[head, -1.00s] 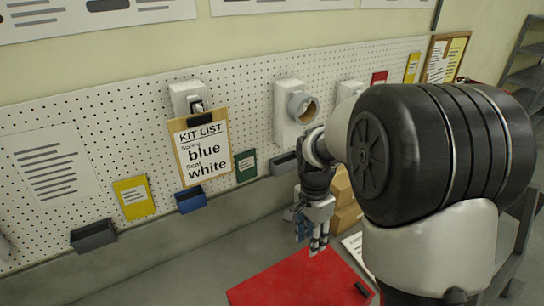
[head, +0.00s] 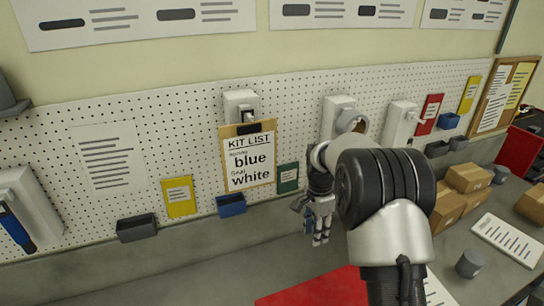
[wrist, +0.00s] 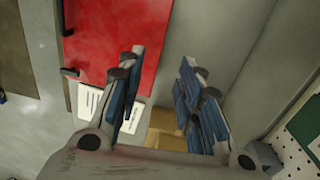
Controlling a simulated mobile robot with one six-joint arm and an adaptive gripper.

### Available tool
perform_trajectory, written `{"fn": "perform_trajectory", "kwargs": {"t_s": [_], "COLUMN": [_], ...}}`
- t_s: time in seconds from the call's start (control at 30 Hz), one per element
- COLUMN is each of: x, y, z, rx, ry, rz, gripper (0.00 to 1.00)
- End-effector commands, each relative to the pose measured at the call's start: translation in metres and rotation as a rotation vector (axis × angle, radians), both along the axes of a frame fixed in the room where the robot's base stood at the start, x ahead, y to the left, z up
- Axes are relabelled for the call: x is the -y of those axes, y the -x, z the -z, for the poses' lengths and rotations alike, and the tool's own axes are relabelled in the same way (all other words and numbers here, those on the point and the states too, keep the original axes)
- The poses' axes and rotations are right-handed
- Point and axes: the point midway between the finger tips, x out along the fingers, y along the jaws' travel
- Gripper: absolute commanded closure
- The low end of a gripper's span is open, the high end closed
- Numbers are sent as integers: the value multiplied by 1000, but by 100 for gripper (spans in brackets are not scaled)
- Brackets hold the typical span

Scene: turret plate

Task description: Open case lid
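The red lid (head: 320,290) of the case lies flat at the bottom edge of the head view, cut off by the frame. In the wrist view the red lid (wrist: 110,45) fills the upper left, with dark handle-like pieces along its left edge. My gripper (head: 318,232) hangs above the grey bench, behind the lid and near the pegboard. In the wrist view my gripper (wrist: 160,80) has its blue-padded fingers spread apart with nothing between them. It is beside the lid, apart from it.
A kit list clipboard (head: 247,157) hangs on the pegboard (head: 300,130), reading blue and white. Cardboard boxes (head: 465,185), a paper sheet (head: 507,240) and a grey cup (head: 470,263) stand on the bench at the right. Small bins (head: 137,228) line the board's lower edge.

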Motion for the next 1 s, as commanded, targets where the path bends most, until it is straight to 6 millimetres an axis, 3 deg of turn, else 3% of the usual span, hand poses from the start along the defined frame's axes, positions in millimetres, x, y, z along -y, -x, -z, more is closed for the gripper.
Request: {"fn": "perform_trajectory", "kwargs": {"t_s": [0.2,0.4,0.83,1.0], "x": [-10,-14,-15,-11], "y": [-26,-37,-39,-31], "z": [11,15,15,11], "rx": [-1,-1,0,0], "ry": [0,0,0,0], "rz": [0,1,1,1], "gripper": [67,67,67,67]}}
